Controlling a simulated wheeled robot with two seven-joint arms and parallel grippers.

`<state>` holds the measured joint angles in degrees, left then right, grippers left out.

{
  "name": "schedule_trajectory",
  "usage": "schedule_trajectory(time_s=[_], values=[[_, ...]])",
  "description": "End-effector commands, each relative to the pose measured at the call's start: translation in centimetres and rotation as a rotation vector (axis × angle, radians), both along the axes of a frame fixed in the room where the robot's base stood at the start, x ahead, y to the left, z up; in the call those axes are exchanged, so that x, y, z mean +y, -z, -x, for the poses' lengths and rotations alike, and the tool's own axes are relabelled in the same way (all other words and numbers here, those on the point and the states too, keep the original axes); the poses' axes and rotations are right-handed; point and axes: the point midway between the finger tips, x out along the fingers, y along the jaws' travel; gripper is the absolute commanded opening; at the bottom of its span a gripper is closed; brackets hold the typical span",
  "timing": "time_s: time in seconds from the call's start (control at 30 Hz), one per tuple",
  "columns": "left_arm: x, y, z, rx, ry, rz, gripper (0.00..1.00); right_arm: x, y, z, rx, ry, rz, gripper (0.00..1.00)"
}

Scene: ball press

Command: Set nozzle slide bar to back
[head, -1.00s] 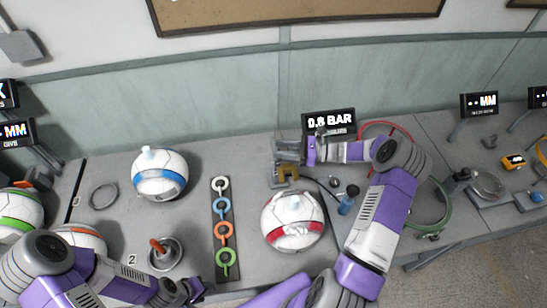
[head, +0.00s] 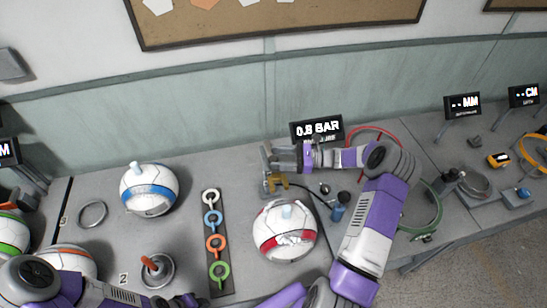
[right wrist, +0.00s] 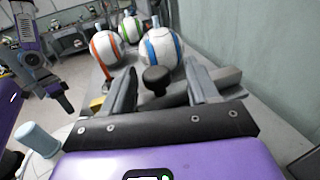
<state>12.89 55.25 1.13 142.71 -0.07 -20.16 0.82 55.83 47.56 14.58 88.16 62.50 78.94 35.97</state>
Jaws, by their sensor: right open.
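The press fixture (head: 271,184), with a brass-coloured part, stands near the wall just left of the 0.8 BAR display. My right gripper (head: 284,158) is at its upper side, fingers apart and pointing left. In the right wrist view a black round knob (right wrist: 155,76) shows between the two open fingers (right wrist: 163,92), with a gap on both sides. I cannot tell for sure whether this knob is the nozzle slide bar's handle. The bar itself is largely hidden by the gripper. My left gripper (head: 185,300) is at the bottom edge, partly cut off, its jaws unclear.
The 0.8 BAR display (head: 318,130) stands behind the right gripper. A red-white ball (head: 284,232) and a blue-white ball (head: 148,190) lie on the table. A strip with several coloured rings (head: 216,242) lies between them. A blue bottle (head: 339,208) stands beside my right arm.

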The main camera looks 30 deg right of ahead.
Motion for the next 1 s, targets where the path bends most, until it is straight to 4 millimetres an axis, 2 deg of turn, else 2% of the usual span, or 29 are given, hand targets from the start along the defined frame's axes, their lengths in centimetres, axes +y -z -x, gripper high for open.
schedule_trajectory(time_s=[0.1, 0.33, 1.0], values=[[0.0, 0.2, 0.0, 0.000, 0.000, 0.000, 0.43, -2.0, 0.1, 1.2, 0.000, 0.004, 0.002, 0.59], [0.0, 0.3, 0.0, 0.000, 0.000, 0.000, 0.43, -4.3, 0.0, 2.7, 0.000, 0.003, 0.000, 0.59], [0.0, 0.3, 0.0, 0.000, 0.000, 0.000, 0.43, -4.5, 0.0, 2.9, 0.000, 0.002, 0.000, 0.59]])
